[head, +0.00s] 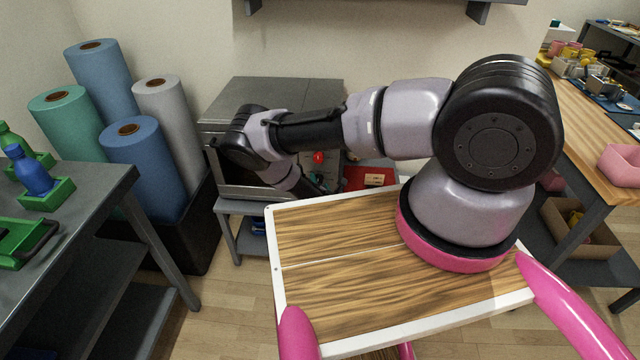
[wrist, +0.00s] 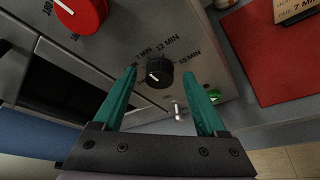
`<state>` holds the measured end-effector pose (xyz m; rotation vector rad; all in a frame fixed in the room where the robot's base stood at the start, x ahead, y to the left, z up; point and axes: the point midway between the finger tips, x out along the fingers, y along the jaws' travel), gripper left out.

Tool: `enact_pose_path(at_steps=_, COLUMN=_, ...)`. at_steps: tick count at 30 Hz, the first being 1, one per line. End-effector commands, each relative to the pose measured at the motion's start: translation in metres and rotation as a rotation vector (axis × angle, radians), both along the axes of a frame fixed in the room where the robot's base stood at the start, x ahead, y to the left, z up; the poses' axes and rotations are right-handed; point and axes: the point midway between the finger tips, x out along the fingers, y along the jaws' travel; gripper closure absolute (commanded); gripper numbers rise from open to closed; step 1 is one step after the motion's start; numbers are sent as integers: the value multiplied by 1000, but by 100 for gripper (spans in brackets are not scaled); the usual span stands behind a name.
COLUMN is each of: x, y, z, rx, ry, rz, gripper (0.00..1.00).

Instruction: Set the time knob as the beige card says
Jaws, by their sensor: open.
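The time knob (wrist: 159,73) is a small black dial with a white mark on the grey panel in the wrist view. Labels around it include 7 MIN, 12 MIN and 15 MIN; its mark points to the left side, and I cannot tell exactly at which label. My gripper (wrist: 160,71) is open, and its teal fingertips show on either side of the knob; I cannot tell whether they touch it. The beige card (wrist: 294,10) is partly cut off at the upper right and reads 7 MIN. It also shows in the head view (head: 375,179).
A larger red knob (wrist: 82,12) is on the same panel. A small green button (wrist: 215,97) and a silver lever (wrist: 178,110) are close to the right finger. The card is on a red mat (wrist: 272,62). The grey press (head: 275,98) stands on a grey table.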

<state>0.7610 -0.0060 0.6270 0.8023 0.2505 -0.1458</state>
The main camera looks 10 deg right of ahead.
Motion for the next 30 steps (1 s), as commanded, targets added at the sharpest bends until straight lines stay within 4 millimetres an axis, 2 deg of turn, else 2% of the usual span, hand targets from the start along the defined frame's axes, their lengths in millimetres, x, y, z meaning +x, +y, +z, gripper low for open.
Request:
enact_pose_path(at_steps=5, x=-20, y=2, z=5, rx=-1, ry=3, rz=2, gripper=26)
enact_pose_path(at_steps=12, x=-68, y=3, z=19, rx=-1, ry=2, rz=3, gripper=26)
enact_pose_path(at_steps=18, x=-95, y=4, z=27, rx=-1, ry=2, rz=1, gripper=26)
enact_pose_path(at_steps=22, x=-102, y=4, z=29, rx=-1, ry=0, rz=0, gripper=26)
enact_pose_path(at_steps=30, x=-103, y=4, z=29, rx=0, ry=0, rz=0, gripper=26)
